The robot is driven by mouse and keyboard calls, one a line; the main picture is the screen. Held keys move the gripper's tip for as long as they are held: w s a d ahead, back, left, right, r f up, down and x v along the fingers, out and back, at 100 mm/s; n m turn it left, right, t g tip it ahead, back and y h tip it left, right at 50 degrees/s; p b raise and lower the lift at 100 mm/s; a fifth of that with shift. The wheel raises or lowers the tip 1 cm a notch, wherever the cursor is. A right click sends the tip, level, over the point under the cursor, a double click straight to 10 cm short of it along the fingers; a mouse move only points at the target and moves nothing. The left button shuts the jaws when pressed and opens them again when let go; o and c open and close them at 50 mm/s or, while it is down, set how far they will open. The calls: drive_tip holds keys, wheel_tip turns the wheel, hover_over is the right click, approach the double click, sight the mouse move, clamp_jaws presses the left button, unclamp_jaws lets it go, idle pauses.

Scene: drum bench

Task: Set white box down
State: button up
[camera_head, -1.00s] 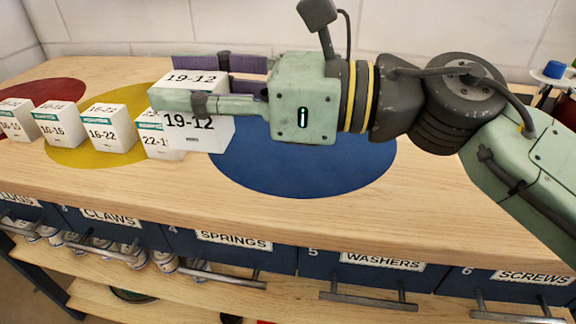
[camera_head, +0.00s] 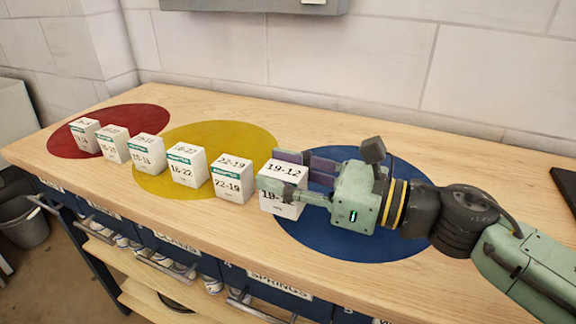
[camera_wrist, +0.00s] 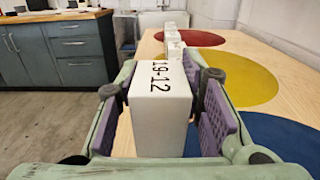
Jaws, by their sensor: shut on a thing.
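The white box (camera_head: 284,170) labelled 19-12 is at the left edge of the blue disc (camera_head: 330,235) on the bench. My gripper (camera_head: 285,188) is shut on it, with one finger in front and one behind. In the wrist view the white box (camera_wrist: 160,105) sits upright between the purple finger pads. Its bottom is low, near the bench top, but I cannot tell whether it touches.
Several white boxes, such as the 22-19 box (camera_head: 231,182) just left and the 18-22 box (camera_head: 187,166), stand in a row. They run across the yellow disc (camera_head: 240,138) to the red disc (camera_head: 125,115). Bare wood (camera_head: 400,150) lies behind the blue disc.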

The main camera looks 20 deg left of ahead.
sight(287, 164)
drive_tip(key=w, duration=0.3)
drive_tip(key=shift+a+f, duration=0.1)
drive_tip(key=shift+a, duration=0.2)
drive_tip(key=f, duration=0.1)
drive_tip(key=f+p, duration=0.1)
drive_tip(key=shift+w+a+f, duration=0.1)
drive_tip(key=shift+w+f, duration=0.25)
drive_tip(key=shift+f, duration=0.45)
drive_tip(key=shift+f, duration=0.25)
drive_tip(key=o, duration=1.2)
drive_tip(key=shift+r, duration=0.1)
drive_tip(key=shift+r+p, duration=0.3)
drive_tip(key=d+b, duration=0.1)
drive_tip(key=d, duration=0.3)
drive_tip(key=d+b, duration=0.1)
drive_tip(key=d, duration=0.7)
drive_tip(key=shift+s+f+b, duration=0.15)
drive_tip(key=shift+s+b, duration=0.15)
drive_tip(key=shift+b, duration=0.1)
